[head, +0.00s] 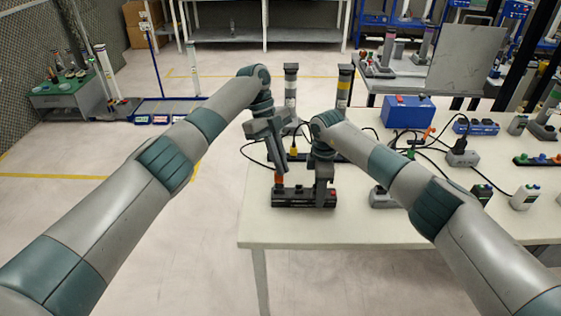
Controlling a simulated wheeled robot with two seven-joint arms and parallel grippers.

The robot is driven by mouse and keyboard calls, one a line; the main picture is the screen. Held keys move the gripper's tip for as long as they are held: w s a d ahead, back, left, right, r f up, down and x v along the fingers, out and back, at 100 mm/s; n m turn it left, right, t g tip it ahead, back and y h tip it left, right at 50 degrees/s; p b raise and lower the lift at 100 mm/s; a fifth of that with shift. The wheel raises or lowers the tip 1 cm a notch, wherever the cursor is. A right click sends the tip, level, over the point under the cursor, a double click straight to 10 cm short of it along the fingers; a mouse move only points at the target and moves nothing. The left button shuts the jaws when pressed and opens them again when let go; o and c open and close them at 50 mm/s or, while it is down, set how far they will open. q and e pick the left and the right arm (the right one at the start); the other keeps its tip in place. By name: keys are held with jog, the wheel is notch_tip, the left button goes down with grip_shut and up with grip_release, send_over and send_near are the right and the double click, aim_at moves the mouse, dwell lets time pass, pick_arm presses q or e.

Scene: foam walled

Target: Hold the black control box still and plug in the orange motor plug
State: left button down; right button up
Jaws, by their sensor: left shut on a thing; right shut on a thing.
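The black control box (290,198) sits near the left front part of the pale table. My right gripper (321,193) reaches down onto the right part of the box and is shut on it. The orange motor plug (279,181) stands at the left end of the box, at its top. My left gripper (280,170) comes down from above and is shut on the plug. The fingertips hide part of the plug, and I cannot tell whether it is seated in a socket or just above it.
The pale table (300,231) has free room at its front.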

pick_arm(q)
jog(key=shift+f, duration=0.8)
jog(key=c, duration=1.9)
grip_release()
jog(key=shift+o, duration=0.2)
jog(key=shift+r, duration=0.1)
jog(key=v, duration=1.1)
jog(key=shift+a+r, duration=0.2)
jog(key=shift+r, duration=0.1)
jog(key=shift+w, duration=0.15)
pick_arm(e)
jog(key=o, duration=1.3)
